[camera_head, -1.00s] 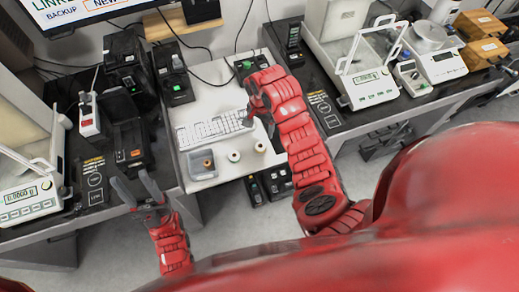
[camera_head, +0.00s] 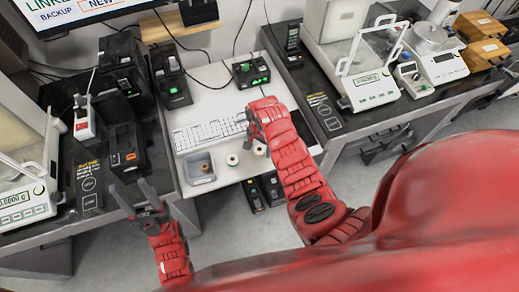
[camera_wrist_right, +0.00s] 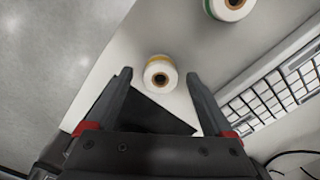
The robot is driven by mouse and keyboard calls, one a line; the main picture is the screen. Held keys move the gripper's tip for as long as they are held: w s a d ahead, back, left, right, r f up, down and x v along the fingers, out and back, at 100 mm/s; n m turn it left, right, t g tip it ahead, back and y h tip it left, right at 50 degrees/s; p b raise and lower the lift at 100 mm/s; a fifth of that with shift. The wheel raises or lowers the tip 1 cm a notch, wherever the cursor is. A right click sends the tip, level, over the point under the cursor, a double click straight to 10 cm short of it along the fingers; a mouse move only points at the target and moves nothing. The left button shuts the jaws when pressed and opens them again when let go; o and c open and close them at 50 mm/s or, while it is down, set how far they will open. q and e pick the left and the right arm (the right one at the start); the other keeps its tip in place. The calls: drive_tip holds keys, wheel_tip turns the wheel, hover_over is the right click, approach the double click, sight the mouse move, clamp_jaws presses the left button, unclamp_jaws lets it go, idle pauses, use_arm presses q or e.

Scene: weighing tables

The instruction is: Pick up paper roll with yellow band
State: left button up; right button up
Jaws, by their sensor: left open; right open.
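The paper roll with the yellow band (camera_wrist_right: 160,74) lies on the white surface in the right wrist view, just past and between my open fingertips. Its end and dark core face the camera. In the head view this small roll (camera_head: 260,149) is right beside my right gripper (camera_head: 250,130) and partly hidden by it. My right gripper is open and empty; its two dark fingers (camera_wrist_right: 157,80) show in the wrist view. My left gripper (camera_head: 131,190) is open and empty at the left, away from the rolls.
A second roll with a green band (camera_wrist_right: 229,6) stands close by. A grey tray (camera_head: 190,168) holds another item to its left. A keyboard (camera_head: 208,131) lies behind the rolls. Balances stand on dark tables at both sides; a green-lit device (camera_head: 250,72) is behind.

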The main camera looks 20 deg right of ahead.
drive_tip(key=shift+f, duration=0.1)
drive_tip(key=shift+c, duration=0.2)
clamp_jaws()
drive_tip(key=shift+r, duration=0.2)
